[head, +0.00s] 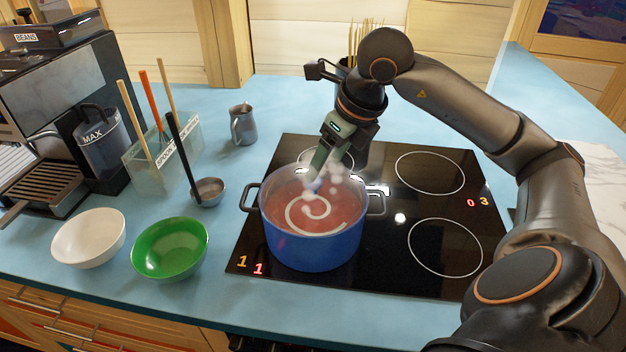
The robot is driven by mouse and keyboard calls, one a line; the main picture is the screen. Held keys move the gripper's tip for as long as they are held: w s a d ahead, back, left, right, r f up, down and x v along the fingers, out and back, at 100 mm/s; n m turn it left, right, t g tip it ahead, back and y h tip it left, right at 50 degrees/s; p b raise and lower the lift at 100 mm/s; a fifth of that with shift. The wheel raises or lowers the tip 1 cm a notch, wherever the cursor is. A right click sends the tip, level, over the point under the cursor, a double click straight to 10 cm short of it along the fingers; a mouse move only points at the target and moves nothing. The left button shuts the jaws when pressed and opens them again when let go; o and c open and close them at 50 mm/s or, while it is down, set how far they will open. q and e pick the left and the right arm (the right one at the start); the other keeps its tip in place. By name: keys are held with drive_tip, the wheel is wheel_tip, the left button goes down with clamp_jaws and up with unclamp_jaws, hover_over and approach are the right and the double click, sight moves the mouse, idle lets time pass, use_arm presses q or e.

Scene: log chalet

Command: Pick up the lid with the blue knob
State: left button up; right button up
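A blue pot (312,248) with two dark side handles stands on the left part of the black cooktop (392,240). Red contents with a pale swirl show within its rim. No lid is clearly distinguishable; a small bluish patch shows among white puffs over the pot, and I cannot tell if it is a knob. My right gripper (314,184) reaches down from behind the pot, its green fingers pointing at this patch. The puffs blur its fingertips, so I cannot tell whether they are open or touching anything. My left gripper is not in view.
A white bowl (88,238), a green bowl (170,248) and a ladle (208,191) lie left of the cooktop. Behind them are a clear utensil holder (180,160), a metal pitcher (243,126) and a coffee machine (60,75). The cooktop's right side is clear.

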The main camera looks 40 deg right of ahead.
sight(314, 189)
drive_tip(key=shift+w+p+x, duration=0.1)
drive_tip(key=shift+p+x, duration=0.15)
drive_tip(key=shift+x, duration=1.1)
drive_tip(key=shift+w+p+x, duration=0.15)
drive_tip(key=shift+p+x, duration=0.05)
drive_tip(key=shift+x, duration=1.15)
drive_tip(key=shift+r, duration=0.15)
clamp_jaws()
